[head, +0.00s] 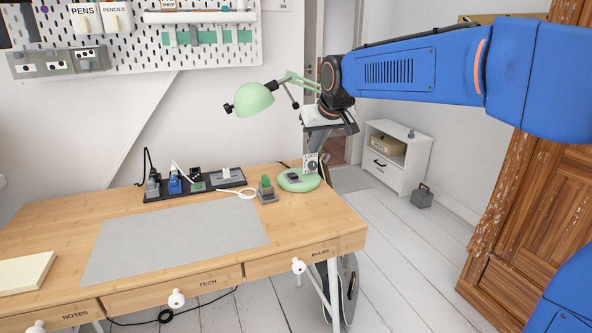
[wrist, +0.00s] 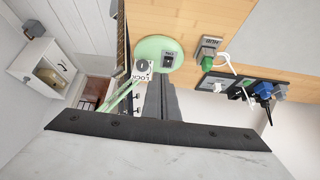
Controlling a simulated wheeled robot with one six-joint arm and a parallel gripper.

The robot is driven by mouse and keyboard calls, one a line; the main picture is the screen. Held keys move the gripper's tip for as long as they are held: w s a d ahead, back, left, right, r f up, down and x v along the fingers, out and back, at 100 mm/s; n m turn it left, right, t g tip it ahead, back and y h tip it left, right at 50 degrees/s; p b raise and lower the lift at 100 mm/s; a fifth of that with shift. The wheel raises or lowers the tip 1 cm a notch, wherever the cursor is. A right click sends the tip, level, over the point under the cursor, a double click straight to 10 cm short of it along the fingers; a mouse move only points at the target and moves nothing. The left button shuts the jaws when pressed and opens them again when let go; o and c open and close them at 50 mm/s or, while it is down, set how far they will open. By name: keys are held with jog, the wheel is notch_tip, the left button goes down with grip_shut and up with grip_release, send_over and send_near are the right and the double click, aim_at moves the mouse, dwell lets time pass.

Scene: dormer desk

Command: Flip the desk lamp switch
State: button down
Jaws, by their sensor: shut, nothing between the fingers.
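The green desk lamp has a bent arm and a dome shade (head: 253,99). Its round green base (head: 299,186) stands at the desk's back right corner. A dark rocker switch (head: 293,178) is on the base and also shows in the wrist view (wrist: 167,58). A white plate with a round knob, marked LOCK (wrist: 141,71), stands at the base's edge. My gripper (head: 320,146) is shut and empty, pointing down above the base's rear right side. Its dark fingers also show in the wrist view (wrist: 161,82), apart from the switch. It hides part of the lamp's arm.
A black power strip (head: 200,183) with several plugs lies farther left. A grey mat (head: 175,242) covers the desk's middle. A white cabinet (head: 397,155) stands beyond open floor.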

jog(key=w+a, duration=0.3)
jog(key=shift+w+a+r, duration=0.1)
jog(key=shift+w+a, duration=0.15)
jog(key=shift+w, duration=0.1)
send_over(293, 175)
jog(key=s, duration=0.2)
jog(key=f, duration=0.8)
jog(key=shift+d+f, duration=0.2)
jog(key=shift+d, duration=0.15)
jog(key=shift+s+d+f, duration=0.1)
jog(key=shift+s+f, duration=0.05)
jog(key=shift+f, duration=0.4)
jog(key=shift+s+f, duration=0.1)
jog(key=shift+f, duration=0.45)
jog(key=shift+s+f, duration=0.1)
jog(key=shift+f, duration=0.65)
